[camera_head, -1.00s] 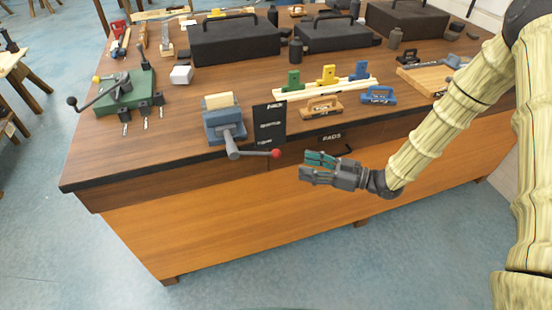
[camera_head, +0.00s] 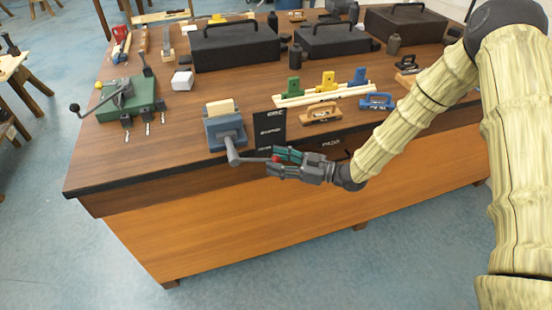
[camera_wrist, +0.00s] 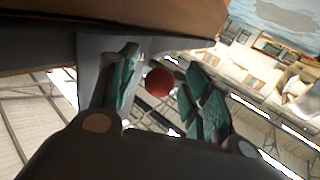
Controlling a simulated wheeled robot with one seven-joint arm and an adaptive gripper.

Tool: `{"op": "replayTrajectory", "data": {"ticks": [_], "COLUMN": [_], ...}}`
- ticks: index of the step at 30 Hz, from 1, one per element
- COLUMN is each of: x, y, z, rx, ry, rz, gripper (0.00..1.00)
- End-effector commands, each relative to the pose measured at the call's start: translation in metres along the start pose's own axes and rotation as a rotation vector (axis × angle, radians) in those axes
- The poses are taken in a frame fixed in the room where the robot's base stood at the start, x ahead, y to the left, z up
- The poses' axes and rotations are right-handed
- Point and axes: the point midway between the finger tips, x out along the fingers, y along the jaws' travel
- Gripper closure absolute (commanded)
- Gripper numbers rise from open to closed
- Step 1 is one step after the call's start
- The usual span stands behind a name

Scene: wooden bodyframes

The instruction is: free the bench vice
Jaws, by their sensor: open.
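The blue-grey bench vice (camera_head: 225,130) stands at the front edge of the wooden workbench, with a pale wood block (camera_head: 220,107) upright in its jaws. Its grey handle (camera_head: 250,159) sticks out to the right over the bench edge and ends in a red ball (camera_head: 277,158). My gripper (camera_head: 281,160) is at the handle's end, fingers pointing left around the ball. In the wrist view, the red ball (camera_wrist: 160,82) lies between my two open teal-padded fingers (camera_wrist: 162,90), with gaps showing on both sides. Contact with the ball is not visible.
A black label board (camera_head: 270,132) stands just right of the vice. An orange-brown clamp (camera_head: 321,114) and a blue clamp (camera_head: 377,101) lie further right. A green device with a lever (camera_head: 126,100) stands left. Black cases (camera_head: 235,46) are at the back. Floor in front is clear.

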Motion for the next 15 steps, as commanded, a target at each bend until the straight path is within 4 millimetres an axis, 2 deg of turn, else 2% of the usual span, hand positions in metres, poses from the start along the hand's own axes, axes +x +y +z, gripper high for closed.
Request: {"op": "replayTrajectory", "data": {"ticks": [4,12,13,15], "x": [0.0070,0.0079,0.0079,0.0078], "y": [0.0003,0.0002,0.0002,0.0002], "z": [-0.0003,0.0002,0.0002,0.0002], "rx": [0.000,0.000,0.000,0.000], "ry": [0.000,0.000,0.000,0.000], "rz": [0.001,0.001,0.001,0.001], "gripper": [0.51,0.51,0.53,0.66]}}
